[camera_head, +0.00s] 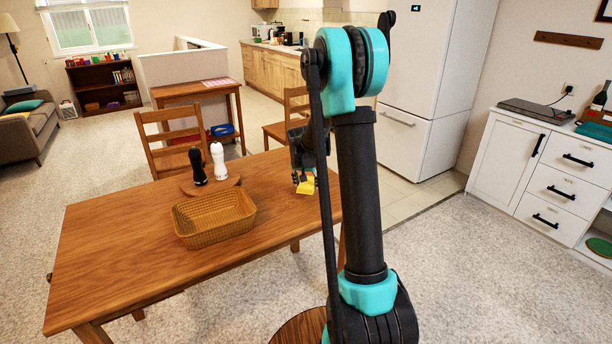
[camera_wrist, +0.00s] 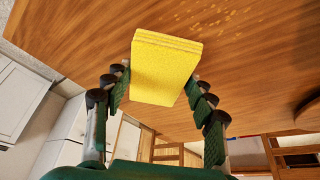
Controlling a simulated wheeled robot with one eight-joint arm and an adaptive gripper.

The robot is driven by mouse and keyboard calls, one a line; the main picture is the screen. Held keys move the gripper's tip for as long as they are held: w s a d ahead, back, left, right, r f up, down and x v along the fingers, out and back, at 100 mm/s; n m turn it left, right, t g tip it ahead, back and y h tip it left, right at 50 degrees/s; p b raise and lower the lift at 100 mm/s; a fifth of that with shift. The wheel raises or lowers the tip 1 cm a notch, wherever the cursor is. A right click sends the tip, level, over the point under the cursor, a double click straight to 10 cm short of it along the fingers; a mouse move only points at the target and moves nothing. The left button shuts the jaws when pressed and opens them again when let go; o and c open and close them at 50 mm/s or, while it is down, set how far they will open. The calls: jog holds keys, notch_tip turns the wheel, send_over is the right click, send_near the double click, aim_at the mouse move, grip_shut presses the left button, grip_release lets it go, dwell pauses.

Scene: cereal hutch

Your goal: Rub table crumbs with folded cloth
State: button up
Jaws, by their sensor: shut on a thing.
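A yellow folded cloth (camera_wrist: 165,70) is held between the fingers of my gripper (camera_wrist: 160,88) in the wrist view. In the head view the cloth (camera_head: 305,186) shows below my gripper (camera_head: 304,178), at the right part of the wooden table (camera_head: 120,245). I cannot tell whether the cloth touches the tabletop. Small pale crumbs (camera_wrist: 205,14) lie scattered on the table at the top of the wrist view, apart from the cloth. I cannot make out the crumbs in the head view.
A wicker basket (camera_head: 214,222) stands on the table, left of my gripper. Behind it, a round wooden board (camera_head: 228,184) carries a black mill (camera_head: 197,166) and a white mill (camera_head: 218,161). Wooden chairs (camera_head: 160,143) stand behind the table. The table's left part is clear.

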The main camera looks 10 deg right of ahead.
jog(key=shift+r, duration=1.9)
